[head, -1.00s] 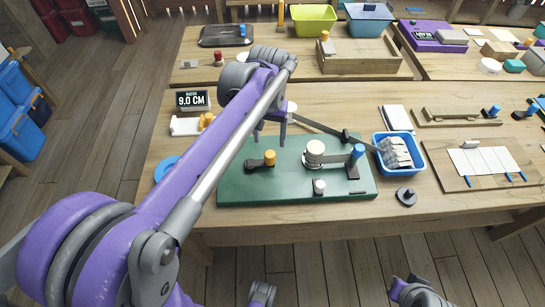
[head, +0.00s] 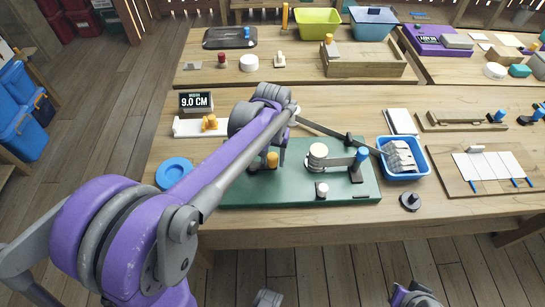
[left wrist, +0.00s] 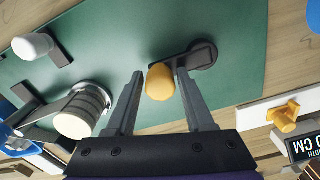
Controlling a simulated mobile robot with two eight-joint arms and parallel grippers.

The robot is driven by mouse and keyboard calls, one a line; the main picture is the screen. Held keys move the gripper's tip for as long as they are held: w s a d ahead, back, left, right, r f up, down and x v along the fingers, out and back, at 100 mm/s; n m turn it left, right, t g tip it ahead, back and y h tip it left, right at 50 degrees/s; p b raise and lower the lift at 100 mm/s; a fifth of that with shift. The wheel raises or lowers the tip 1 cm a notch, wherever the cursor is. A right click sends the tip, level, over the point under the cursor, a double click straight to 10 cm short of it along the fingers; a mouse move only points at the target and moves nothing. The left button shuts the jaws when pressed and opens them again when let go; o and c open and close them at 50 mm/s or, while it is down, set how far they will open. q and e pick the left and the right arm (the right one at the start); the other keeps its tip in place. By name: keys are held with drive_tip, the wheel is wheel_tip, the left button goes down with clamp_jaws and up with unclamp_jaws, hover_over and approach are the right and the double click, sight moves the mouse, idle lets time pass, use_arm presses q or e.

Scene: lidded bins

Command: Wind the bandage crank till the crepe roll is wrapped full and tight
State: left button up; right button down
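The green winding board (head: 235,195) lies on the near table. Its crank has a black arm and an orange knob (head: 272,160). My left gripper (head: 265,154) is around this knob. In the left wrist view the orange knob (left wrist: 160,84) stands between the two open fingers (left wrist: 160,75), with a gap at each side. The pale crepe roll (head: 318,150) stands upright on the board, right of the crank; it also shows in the left wrist view (left wrist: 78,118). A strip runs from it toward a blue-topped post (head: 361,155).
A blue tray (head: 418,172) with folded pale cloth stands right of the board. A dark bar (head: 345,138) slants behind the roll. A white-topped peg (head: 321,190) is at the board's front. A sign (head: 196,101) reads 9.0 CM. A blue ring (head: 174,172) lies left.

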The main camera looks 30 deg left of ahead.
use_arm(q)
clamp_jaws()
idle(1.1)
